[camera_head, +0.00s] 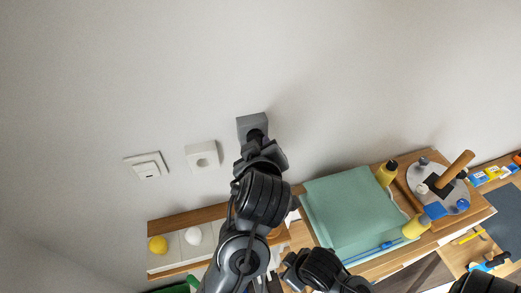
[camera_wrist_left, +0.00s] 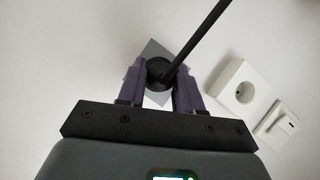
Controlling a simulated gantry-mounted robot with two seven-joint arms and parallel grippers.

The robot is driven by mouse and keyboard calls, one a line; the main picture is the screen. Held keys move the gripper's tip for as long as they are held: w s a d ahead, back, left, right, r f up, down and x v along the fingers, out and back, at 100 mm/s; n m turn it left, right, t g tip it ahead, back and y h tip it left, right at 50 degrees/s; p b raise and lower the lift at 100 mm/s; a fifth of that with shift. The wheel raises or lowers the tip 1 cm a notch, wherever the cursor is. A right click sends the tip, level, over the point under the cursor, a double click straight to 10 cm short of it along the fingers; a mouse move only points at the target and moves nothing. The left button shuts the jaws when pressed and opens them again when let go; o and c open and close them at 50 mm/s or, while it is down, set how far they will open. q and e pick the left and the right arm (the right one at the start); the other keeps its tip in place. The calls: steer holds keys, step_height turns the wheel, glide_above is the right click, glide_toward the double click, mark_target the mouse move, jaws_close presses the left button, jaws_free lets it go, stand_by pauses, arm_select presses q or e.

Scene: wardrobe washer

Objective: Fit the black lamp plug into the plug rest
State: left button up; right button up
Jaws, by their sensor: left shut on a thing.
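The plug rest is a grey square block (camera_head: 252,120) on the wall; it also shows in the left wrist view (camera_wrist_left: 151,51). My left gripper (camera_head: 256,143) is in front of it. In the wrist view the two purple-grey fingers of that gripper (camera_wrist_left: 159,78) are shut on the round black lamp plug (camera_wrist_left: 157,68), whose black cord (camera_wrist_left: 203,32) runs up and right. The plug overlaps the rest's face; I cannot tell whether it is seated in it. Dark links of my right arm (camera_head: 320,268) show low in the head view; its fingers are not clear.
A white socket (camera_head: 202,156) and a white switch (camera_head: 147,166) are on the wall left of the rest. The wall above is clear.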

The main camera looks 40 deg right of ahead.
arm_select(q)
steer(key=shift+w+d, duration=0.25)
steer(key=shift+w, duration=0.3)
steer(key=o, duration=1.1)
steer(key=shift+s+a+r+b, duration=0.15)
steer(key=shift+s+a+b, duration=0.1)
steer(key=shift+s+b, duration=0.1)
steer(key=b+v, duration=0.3)
steer(key=v, duration=0.7)
steer(key=shift+b, duration=0.3)
